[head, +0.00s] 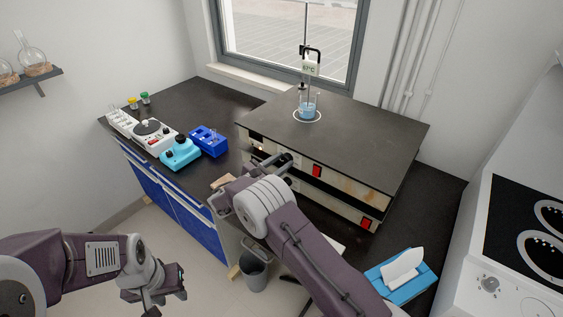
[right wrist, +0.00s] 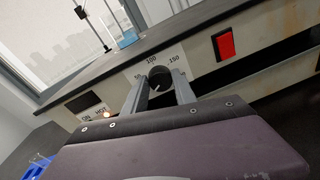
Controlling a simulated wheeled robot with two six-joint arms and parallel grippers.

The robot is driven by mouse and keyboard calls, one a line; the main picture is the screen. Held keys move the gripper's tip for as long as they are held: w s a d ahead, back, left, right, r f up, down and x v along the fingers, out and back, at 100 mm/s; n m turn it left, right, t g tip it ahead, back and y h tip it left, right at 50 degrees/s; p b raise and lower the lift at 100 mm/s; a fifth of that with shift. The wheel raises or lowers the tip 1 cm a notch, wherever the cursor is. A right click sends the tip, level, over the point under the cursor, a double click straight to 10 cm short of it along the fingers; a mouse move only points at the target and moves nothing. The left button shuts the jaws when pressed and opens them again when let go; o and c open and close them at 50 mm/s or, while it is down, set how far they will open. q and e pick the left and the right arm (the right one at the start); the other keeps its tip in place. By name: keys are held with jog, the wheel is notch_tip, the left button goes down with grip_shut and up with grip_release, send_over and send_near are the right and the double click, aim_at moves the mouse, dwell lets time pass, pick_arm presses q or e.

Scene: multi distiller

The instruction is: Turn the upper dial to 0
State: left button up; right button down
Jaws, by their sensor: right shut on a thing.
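The upper dial (right wrist: 160,77) is a dark round knob on the pale front panel just under the black worktop of the stacked heating unit (head: 345,132). Marks 50, 100 and 150 show around it; its 0 mark cannot be made out. My right gripper (right wrist: 160,82) is shut on this dial, one finger on each side. In the head view my right gripper (head: 284,160) is at the unit's front, left of the upper red switch (head: 317,170), and largely hides the dial. My left gripper (head: 165,296) hangs low at the left, away from the unit; its jaw opening is unclear.
A second red switch (head: 367,224) sits on the lower panel. A beaker (head: 308,109) with blue liquid and a thermometer stands on top. Blue and white lab devices (head: 180,152) stand on the left bench. A bin (head: 254,274) is on the floor.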

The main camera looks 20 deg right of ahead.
dwell(0.4)
jog(key=c, duration=1)
grip_release()
jog(key=shift+a, duration=0.1)
jog(key=b+v, duration=0.1)
jog(key=v, duration=0.8)
jog(key=shift+s, duration=0.1)
